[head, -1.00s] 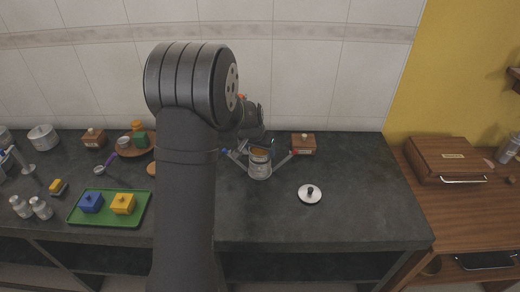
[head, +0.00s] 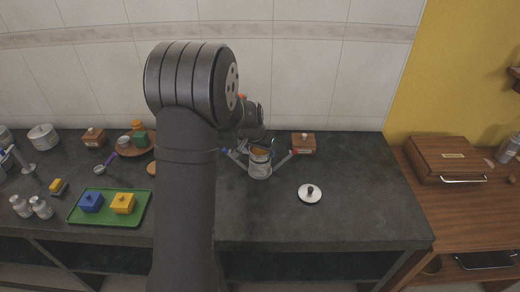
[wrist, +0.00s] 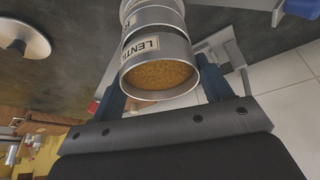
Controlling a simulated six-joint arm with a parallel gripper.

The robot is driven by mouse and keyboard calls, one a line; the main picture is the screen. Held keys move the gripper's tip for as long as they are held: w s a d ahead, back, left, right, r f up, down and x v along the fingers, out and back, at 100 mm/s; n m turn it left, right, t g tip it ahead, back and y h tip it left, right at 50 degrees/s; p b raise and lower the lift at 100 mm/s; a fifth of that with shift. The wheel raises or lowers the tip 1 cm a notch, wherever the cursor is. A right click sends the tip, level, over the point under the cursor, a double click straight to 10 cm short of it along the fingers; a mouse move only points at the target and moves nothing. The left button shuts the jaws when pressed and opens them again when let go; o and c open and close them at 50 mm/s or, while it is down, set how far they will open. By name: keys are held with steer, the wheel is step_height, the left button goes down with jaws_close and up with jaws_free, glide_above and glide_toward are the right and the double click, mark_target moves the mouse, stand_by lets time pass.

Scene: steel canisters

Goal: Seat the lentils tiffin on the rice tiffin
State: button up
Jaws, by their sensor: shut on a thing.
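The lentils tiffin (wrist: 157,50) is a round steel tin, open at the top and full of orange-brown lentils, with a white label. My gripper (wrist: 162,84) is shut on it, one dark blue finger on each side. Directly beneath it is another steel tin, the rice tiffin (wrist: 150,12), whose label is mostly cut off. In the head view the lentils tiffin (head: 260,155) is lined up over the rice tiffin (head: 260,172). I cannot tell whether they touch or a small gap is left. My arm hides part of the gripper there.
Grey arms with a blue end (head: 226,151) and a red end (head: 294,152) flare out beside the tins. A round lid with a black knob (head: 310,193) lies at front right. A wooden box (head: 303,143) stands behind. The counter's right side is mostly clear.

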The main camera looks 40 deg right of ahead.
steer(key=shift+f, duration=0.4)
steer(key=o, duration=1.1)
steer(key=shift+o, duration=0.4)
steer(key=shift+r, duration=0.1)
steer(key=shift+r, duration=2.9)
